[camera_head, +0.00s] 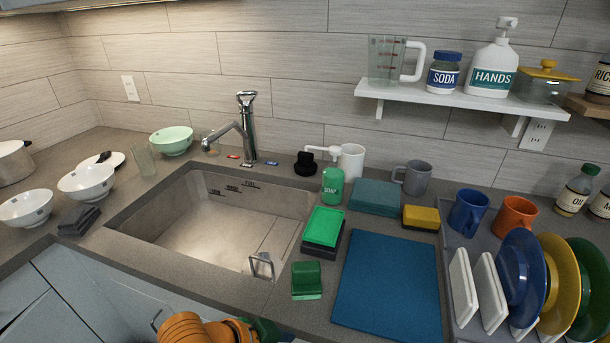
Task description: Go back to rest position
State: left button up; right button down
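Neither of my grippers shows in the head view. An orange rounded part with a dark green piece beside it, which looks like part of my own arm, shows at the bottom edge, in front of the sink cabinet. Its far end is cut off by the frame, so I cannot see any fingers. The task names no objects. The sink (215,225) is empty, and the counter around it holds its things undisturbed.
Bowls (86,182) stand left of the sink. The faucet (246,130) rises behind it. A green soap bottle (333,186), sponges, and a blue mat (388,288) lie right of it. A dish rack (462,244) with plates and mugs fills the right. A shelf (440,97) hangs above.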

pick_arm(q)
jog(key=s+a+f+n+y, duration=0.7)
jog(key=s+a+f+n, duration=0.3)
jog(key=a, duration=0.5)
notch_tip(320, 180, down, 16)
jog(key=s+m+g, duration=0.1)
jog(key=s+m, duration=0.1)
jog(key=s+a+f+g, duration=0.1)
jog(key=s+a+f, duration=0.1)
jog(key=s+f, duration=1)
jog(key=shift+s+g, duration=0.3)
